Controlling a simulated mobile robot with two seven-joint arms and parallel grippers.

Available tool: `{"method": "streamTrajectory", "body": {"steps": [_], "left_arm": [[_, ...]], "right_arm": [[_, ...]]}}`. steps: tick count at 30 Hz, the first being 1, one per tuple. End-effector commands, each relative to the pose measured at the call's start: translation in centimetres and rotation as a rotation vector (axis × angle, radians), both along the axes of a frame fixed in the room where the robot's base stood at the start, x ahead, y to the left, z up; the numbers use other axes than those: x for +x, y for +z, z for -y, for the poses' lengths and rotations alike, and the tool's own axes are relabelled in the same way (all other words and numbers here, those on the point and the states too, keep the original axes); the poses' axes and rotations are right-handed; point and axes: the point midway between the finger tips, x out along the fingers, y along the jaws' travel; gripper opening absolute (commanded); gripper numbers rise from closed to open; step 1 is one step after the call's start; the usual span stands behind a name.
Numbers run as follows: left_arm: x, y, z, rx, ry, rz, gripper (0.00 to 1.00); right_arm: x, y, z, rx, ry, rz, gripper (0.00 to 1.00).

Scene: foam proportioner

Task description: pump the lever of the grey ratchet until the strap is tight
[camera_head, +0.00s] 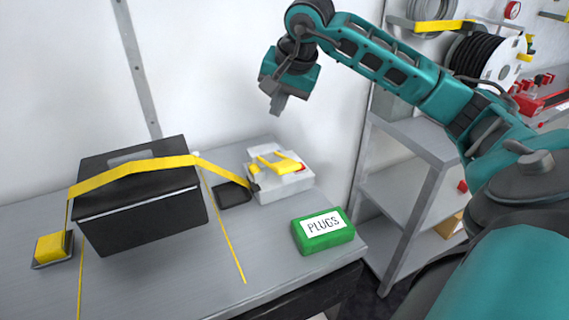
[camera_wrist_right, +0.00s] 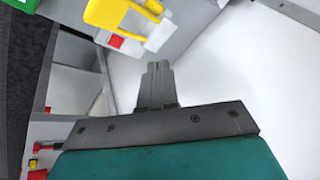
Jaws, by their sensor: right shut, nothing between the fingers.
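The grey ratchet (camera_head: 285,185) sits on the bench right of a black case (camera_head: 145,210), with its yellow lever (camera_head: 278,163) lying low on top. A yellow strap (camera_head: 135,170) runs from a yellow block (camera_head: 50,247) across the case to the ratchet. I cannot tell whether it touches the lid everywhere. My right gripper (camera_head: 276,105) is shut and empty, above and apart from the ratchet. In the right wrist view its fingers (camera_wrist_right: 157,68) are together, and the ratchet's lever (camera_wrist_right: 105,12) shows at the top left with a red part beside it. My left gripper is not in view.
A green box marked PLUGS (camera_head: 323,231) stands near the bench's right edge, in front of the ratchet. A small dark tray (camera_head: 233,194) lies between case and ratchet. A grey shelf unit (camera_head: 415,135) stands at the right. The wall is close behind the bench.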

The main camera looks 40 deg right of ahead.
Motion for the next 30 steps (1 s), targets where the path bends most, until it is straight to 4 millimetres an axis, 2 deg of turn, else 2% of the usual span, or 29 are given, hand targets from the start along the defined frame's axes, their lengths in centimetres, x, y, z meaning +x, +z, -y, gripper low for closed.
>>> {"method": "streamTrajectory", "body": {"steps": [6,16,19,23,30], "left_arm": [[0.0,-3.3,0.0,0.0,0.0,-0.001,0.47],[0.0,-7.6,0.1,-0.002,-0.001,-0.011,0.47],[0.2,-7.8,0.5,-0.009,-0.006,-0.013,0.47],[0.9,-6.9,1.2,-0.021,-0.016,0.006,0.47],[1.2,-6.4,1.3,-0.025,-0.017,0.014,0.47]], "right_arm": [[-0.8,-3.2,-0.3,0.0,0.0,0.0,0.0],[-2.2,-6.8,-0.7,0.0,0.0,-0.001,0.0],[-2.5,-7.4,-0.8,-0.001,0.0,0.001,0.0],[-2.7,-7.8,-0.8,-0.001,0.0,0.001,0.0],[-2.7,-7.8,-0.9,0.002,0.0,0.0,0.0]]}}
